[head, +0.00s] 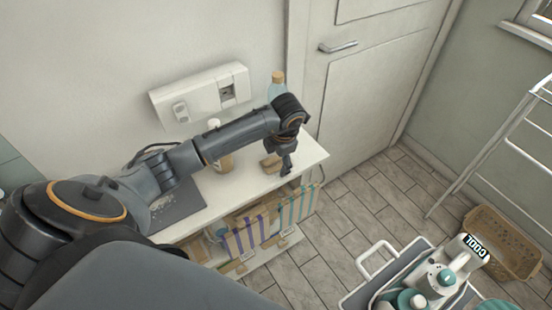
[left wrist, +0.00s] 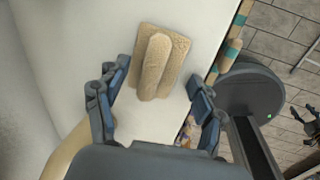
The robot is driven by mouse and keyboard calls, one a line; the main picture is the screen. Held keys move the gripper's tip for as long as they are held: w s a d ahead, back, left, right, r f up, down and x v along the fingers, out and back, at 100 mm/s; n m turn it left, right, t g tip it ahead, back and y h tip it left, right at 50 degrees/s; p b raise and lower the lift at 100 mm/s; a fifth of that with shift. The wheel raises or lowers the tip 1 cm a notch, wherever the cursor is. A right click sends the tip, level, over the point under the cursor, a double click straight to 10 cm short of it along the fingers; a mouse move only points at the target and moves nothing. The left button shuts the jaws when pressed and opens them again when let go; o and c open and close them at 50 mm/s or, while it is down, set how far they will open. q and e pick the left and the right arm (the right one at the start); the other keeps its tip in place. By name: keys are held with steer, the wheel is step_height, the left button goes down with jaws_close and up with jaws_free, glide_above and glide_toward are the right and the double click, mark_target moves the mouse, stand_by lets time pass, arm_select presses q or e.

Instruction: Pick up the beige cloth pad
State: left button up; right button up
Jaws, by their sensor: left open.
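The beige cloth pad (left wrist: 176,72) lies on the white shelf top in the left wrist view, a flat rectangle with a rounded raised ridge along its middle. In the head view the pad (head: 270,163) shows near the right end of the top, partly behind my gripper. My left gripper (left wrist: 157,88) is open and empty, its fingers apart on either side of the pad's near end. In the head view the left gripper (head: 286,168) points down beside the pad; contact is not visible. A dark jointed shape at the left wrist view's right edge looks like my right gripper (left wrist: 306,120); its jaws are unclear.
On the white shelf top (head: 304,158) stand a pump bottle (head: 220,160) and a blue bottle with a tan cap (head: 277,86). Striped boxes (head: 250,236) sit on the shelf below. A grey tray with bottles (head: 440,280) and a wicker basket (head: 500,240) are at the right.

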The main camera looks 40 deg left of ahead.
arm_select(q)
steer(key=shift+c, duration=0.9)
steer(key=c, duration=1)
arm_select(e)
steer(key=shift+s, duration=0.25)
arm_select(q)
steer(key=shift+r, duration=0.1)
arm_select(e)
steer(key=shift+f, duration=0.1)
